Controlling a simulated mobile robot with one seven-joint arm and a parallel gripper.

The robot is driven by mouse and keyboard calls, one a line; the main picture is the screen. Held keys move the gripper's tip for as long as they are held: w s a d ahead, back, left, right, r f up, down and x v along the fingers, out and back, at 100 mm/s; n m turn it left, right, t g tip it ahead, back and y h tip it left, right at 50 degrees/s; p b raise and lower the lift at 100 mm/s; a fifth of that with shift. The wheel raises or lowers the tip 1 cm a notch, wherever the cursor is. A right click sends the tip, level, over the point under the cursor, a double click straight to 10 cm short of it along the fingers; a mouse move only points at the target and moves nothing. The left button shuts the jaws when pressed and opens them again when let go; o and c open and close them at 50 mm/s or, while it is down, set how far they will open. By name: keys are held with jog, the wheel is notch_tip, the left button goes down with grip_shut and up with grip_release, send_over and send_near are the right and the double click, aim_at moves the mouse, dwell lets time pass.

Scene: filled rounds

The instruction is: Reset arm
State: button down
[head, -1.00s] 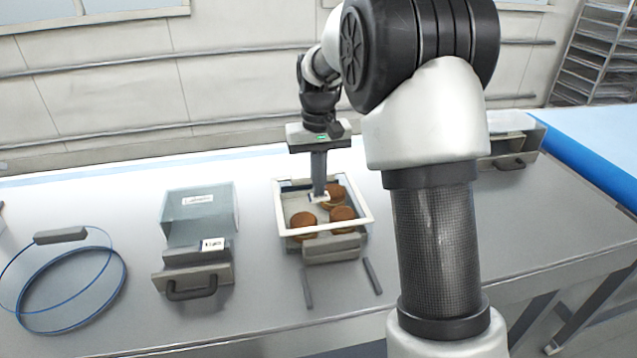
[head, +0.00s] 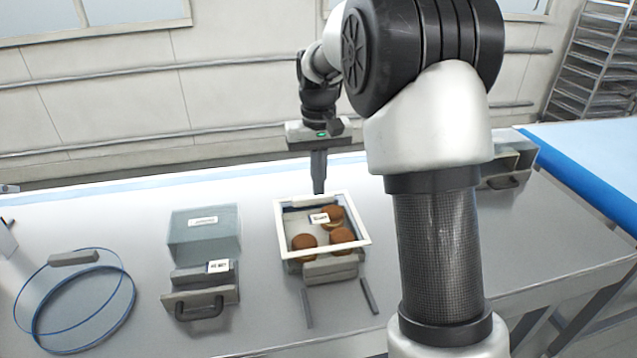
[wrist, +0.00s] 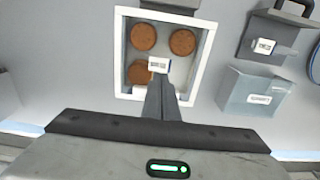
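My gripper (head: 319,190) points down over the back edge of a white-rimmed bin (head: 281,230). Its fingers show as one narrow bar in the head view and one narrow wedge in the wrist view (wrist: 159,80), so they look shut, with nothing seen between them. Three brown round pieces lie in the bin, at left (head: 304,242), right (head: 342,236) and back (head: 333,214). A small white label (head: 319,218) shows inside the bin, below and apart from the fingertips in the head view. My arm hides part of the table to the right.
A lidded, translucent box (head: 204,240) with a handle stands left of the bin. A blue wire hoop (head: 75,300) lies farther left. Another handled box (head: 508,165) stands at the back right. Two thin grey strips (head: 370,296) lie in front of the bin.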

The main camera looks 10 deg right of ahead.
jog(key=shift+r, duration=0.2)
jog(key=s+r+t, duration=0.2)
jog(key=s+r, duration=0.5)
jog(key=r, duration=0.1)
jog(key=s+r+t, duration=0.1)
jog(key=s+t, duration=0.2)
jog(key=s, duration=1.8)
jog(key=shift+r+t, duration=0.3)
